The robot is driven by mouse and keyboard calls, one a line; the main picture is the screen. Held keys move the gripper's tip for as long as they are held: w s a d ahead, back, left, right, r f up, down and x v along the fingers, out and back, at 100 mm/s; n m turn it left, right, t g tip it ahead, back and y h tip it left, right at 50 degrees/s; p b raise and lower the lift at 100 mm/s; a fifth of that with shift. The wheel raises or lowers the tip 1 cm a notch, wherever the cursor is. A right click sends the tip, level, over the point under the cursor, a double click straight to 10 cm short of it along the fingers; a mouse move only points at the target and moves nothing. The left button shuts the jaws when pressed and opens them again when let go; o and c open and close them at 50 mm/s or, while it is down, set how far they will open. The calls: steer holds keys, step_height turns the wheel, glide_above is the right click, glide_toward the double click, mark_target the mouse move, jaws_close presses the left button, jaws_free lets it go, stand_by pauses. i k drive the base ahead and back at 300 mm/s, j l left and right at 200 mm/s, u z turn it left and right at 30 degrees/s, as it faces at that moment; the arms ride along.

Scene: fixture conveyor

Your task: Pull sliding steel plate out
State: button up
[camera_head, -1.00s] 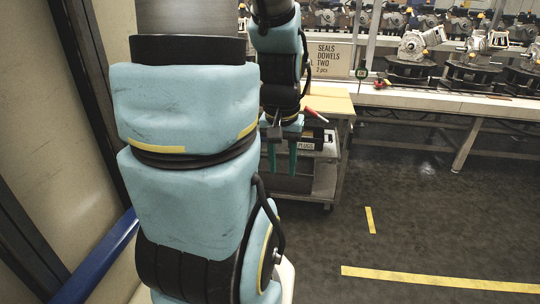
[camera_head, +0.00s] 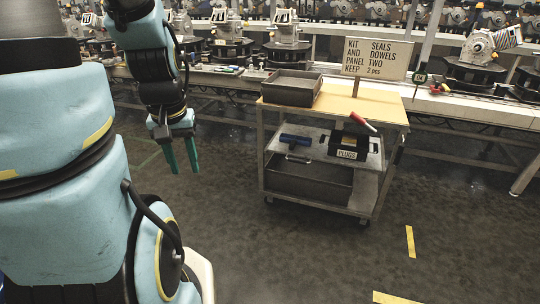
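A cart (camera_head: 385,117) with a yellow top stands right of centre. Below its top is a grey steel plate (camera_head: 374,160) with a handle (camera_head: 299,158) at its front edge; this looks like the sliding plate. A blue-and-black tool (camera_head: 295,139) and a black box labelled PLUGS (camera_head: 347,154) are on the plate. My gripper (camera_head: 184,170) hangs left of the cart, its two teal fingers pointing down with a gap between them. It is open, empty and apart from the cart.
A grey tray (camera_head: 291,88) and a sign (camera_head: 377,58) stand on the cart top. A red-handled item (camera_head: 363,123) sticks up from the box. A conveyor bench (camera_head: 470,107) with machine parts runs behind. The floor (camera_head: 270,245) in front is clear.

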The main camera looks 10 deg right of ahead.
mark_target(317, 151)
steer(key=i+u, duration=0.45)
steer(key=i, duration=4.2)
steer(key=i+j+z, duration=0.1)
steer(key=i+z, duration=0.2)
steer(key=i, duration=0.2)
steer(key=i+j+z, duration=0.15)
steer(key=i+z, duration=0.15)
steer(key=i, duration=0.15)
steer(key=i+j+z, duration=0.3)
steer(key=i, duration=0.2)
steer(key=z, duration=3.6)
steer(key=l+u, duration=0.1)
steer(key=u, duration=0.3)
steer(key=l+u, duration=0.1)
steer(key=u, duration=0.3)
steer(key=l+u, duration=0.15)
steer(key=u, duration=0.25)
steer(key=l+u, duration=0.4)
steer(key=l, duration=0.15)
steer(key=l+u, duration=0.35)
steer(key=l, duration=0.2)
steer(key=k, duration=0.05)
